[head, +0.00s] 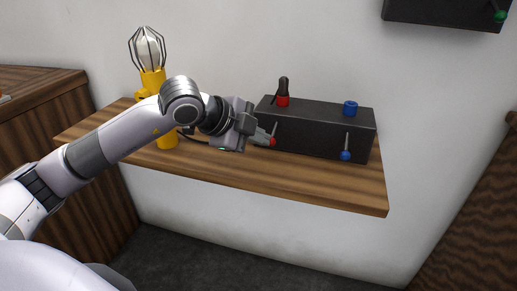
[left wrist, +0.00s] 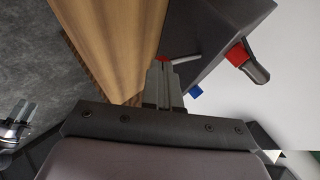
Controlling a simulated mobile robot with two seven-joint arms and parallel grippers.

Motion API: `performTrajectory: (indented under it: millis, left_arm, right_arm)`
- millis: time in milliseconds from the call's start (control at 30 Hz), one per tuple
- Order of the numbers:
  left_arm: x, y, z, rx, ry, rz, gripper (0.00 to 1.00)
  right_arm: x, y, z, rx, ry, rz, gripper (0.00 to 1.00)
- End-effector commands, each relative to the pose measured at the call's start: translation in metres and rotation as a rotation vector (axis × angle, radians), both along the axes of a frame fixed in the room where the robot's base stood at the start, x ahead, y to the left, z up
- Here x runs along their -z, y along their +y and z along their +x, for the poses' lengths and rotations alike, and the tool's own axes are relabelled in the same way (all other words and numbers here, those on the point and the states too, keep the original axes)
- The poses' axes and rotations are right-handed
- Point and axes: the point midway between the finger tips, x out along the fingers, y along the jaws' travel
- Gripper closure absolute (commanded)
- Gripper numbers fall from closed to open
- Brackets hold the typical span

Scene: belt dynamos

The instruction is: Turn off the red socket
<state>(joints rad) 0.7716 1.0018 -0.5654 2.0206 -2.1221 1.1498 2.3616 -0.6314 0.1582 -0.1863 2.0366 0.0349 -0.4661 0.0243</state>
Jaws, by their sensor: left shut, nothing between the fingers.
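The red socket (head: 283,101) is a red ring on top of a black box (head: 318,135), with a dark plug (head: 283,86) standing in it. It also shows in the left wrist view (left wrist: 237,54). On the box's front, a thin lever with a red knob (head: 272,141) hangs down below the red socket. My left gripper (head: 264,138) is shut and empty, its fingertips right beside the red knob. In the left wrist view the fingers (left wrist: 165,84) partly hide that knob; I cannot tell whether they touch it.
A blue socket (head: 350,107) and a blue-knobbed lever (head: 345,156) are on the box's right part. A yellow caged lamp (head: 152,80) stands on the wooden shelf (head: 300,187) behind my left arm. Another dark box (head: 440,12) hangs on the wall, upper right.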

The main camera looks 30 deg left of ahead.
Motion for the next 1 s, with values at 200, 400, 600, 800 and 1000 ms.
performTrajectory:
  millis: [200, 400, 600, 800, 1000]
  left_arm:
    - [-0.005, 0.0, 0.0, 0.0, 0.003, -0.001, 1.0]
    - [-0.012, 0.0, 0.0, 0.0, 0.003, -0.002, 1.0]
    - [-0.02, 0.0, 0.0, 0.0, 0.004, -0.001, 1.0]
    - [-0.02, 0.0, 0.0, 0.0, 0.004, -0.001, 1.0]
    - [-0.019, 0.0, 0.0, 0.0, 0.004, -0.001, 1.0]
  right_arm:
    - [-0.01, 0.001, 0.002, 0.002, -0.013, 0.005, 0.55]
    - [-0.015, 0.002, 0.003, 0.005, -0.014, 0.009, 0.55]
    - [-0.019, 0.002, 0.002, 0.005, -0.013, 0.009, 0.55]
    - [-0.017, 0.002, 0.0, 0.005, -0.008, 0.01, 0.55]
    - [-0.017, 0.002, -0.001, 0.006, -0.006, 0.011, 0.55]
